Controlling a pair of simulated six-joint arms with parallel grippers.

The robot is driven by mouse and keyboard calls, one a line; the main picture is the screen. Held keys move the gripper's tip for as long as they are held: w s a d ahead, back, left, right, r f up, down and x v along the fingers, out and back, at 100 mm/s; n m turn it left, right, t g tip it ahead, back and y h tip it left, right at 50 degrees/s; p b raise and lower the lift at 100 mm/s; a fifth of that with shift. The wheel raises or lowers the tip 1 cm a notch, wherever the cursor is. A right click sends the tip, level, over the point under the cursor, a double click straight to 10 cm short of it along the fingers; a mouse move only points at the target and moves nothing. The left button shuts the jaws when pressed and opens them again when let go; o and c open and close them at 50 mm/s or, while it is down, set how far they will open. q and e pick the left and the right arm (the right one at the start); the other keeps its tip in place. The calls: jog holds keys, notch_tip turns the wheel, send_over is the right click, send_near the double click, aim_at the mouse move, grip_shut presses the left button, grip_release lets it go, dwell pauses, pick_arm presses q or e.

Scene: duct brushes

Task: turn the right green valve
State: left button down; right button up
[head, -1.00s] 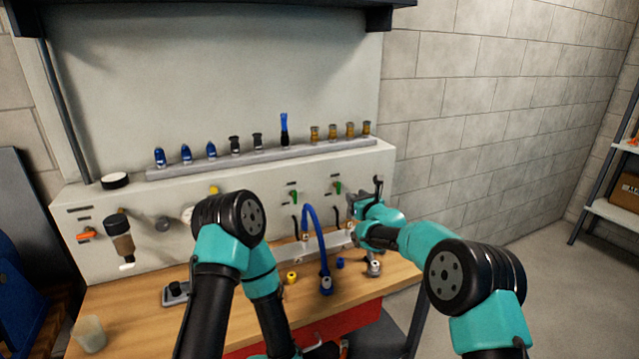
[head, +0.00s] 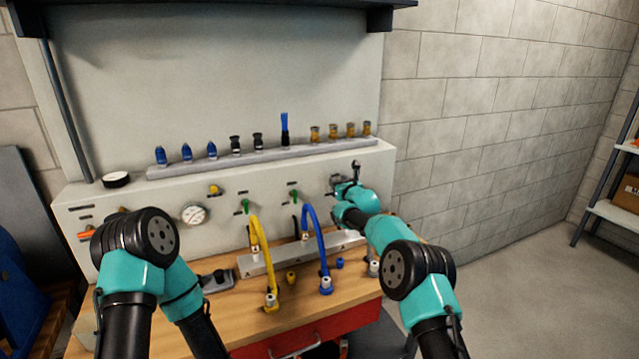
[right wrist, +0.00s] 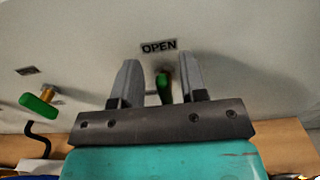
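The right green valve (right wrist: 165,88) shows in the right wrist view as a green handle on the panel, under an "OPEN" label (right wrist: 159,46). My right gripper (right wrist: 160,63) is open, with one finger on each side of this handle and a visible gap on both sides. In the head view my right gripper (head: 340,184) is at the panel and hides this valve. Two other green valves, a middle one (head: 293,195) and a left one (head: 245,206), are in the head view. The middle one also shows in the right wrist view (right wrist: 40,103). My left gripper is out of view.
A yellow hose (head: 258,250) and a blue hose (head: 319,240) arch over the wooden bench (head: 220,318) in front of the panel. A gauge (head: 194,213) sits left of the valves. A rail (head: 270,157) with several fittings runs above. The floor to the right is clear.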

jog(key=shift+w, duration=0.15)
grip_shut()
dwell(0.4)
